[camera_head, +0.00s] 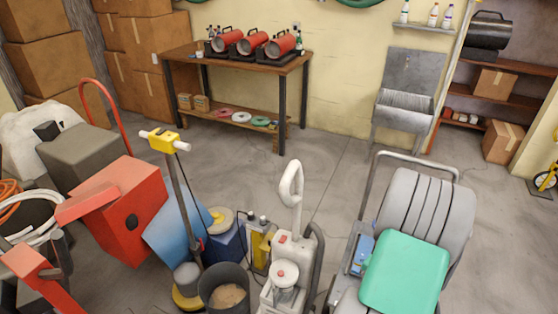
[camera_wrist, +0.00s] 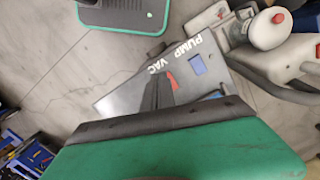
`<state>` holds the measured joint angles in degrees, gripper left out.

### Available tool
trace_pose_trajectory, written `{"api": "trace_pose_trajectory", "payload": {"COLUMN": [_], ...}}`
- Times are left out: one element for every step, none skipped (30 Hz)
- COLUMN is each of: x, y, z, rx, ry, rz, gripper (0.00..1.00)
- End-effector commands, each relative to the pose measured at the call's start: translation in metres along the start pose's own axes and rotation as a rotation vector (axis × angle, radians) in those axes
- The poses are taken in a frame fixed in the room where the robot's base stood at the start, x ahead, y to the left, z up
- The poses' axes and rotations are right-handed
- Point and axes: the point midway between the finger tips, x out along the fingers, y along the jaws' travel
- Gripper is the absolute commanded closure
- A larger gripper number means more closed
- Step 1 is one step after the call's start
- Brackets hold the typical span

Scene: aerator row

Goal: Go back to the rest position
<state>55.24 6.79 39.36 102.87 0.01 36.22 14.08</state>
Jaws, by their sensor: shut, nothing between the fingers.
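My gripper (camera_wrist: 160,80) shows in the wrist view as a short dark pair of fingers. They are together and nothing shows between them. Behind them is a grey panel (camera_wrist: 125,98) lettered "PUMP VAC" with a blue patch. I cannot tell how far the fingers are from it. A broad green surface with a black edge fills the bottom of that view. I cannot make out my gripper in the head view.
White machine with red knob (camera_head: 285,270) stands front centre. Grey ribbed equipment with a handle (camera_head: 400,205) and green cover (camera_head: 405,272) stands right. Red machine (camera_head: 115,210) and bucket (camera_head: 223,290) crowd the left. Workbench (camera_head: 195,62) is behind. Floor is clear around (camera_head: 330,165).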

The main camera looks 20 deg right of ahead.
Motion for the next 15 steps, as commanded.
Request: {"api": "trace_pose_trajectory", "payload": {"x": [0.008,0.01,0.011,0.009,0.002,-0.011,-0.022,-0.034,-0.051,-0.062,-0.074,-0.089,-0.101,-0.112,-0.128], "y": [0.006,0.009,0.013,0.017,0.02,0.022,0.021,0.018,0.011,0.004,-0.003,-0.014,-0.022,-0.032,-0.046], "z": [0.022,0.035,0.053,0.067,0.078,0.09,0.096,0.102,0.109,0.114,0.118,0.124,0.129,0.134,0.14], "rx": [-0.033,-0.055,-0.087,-0.111,-0.136,-0.168,-0.196,-0.233,-0.284,-0.325,-0.363,-0.415,-0.456,-0.497,-0.555], "ry": [-0.058,-0.092,-0.137,-0.17,-0.194,-0.21,-0.211,-0.204,-0.188,-0.171,-0.15,-0.117,-0.089,-0.057,-0.006], "rz": [0.014,0.021,0.029,0.033,0.035,0.035,0.035,0.036,0.039,0.04,0.042,0.042,0.042,0.039,0.032], "gripper": [1.0,1.0,1.0,1.0,1.0,1.0,1.0,1.0,1.0,1.0,1.0,1.0,1.0,1.0,1.0]}}
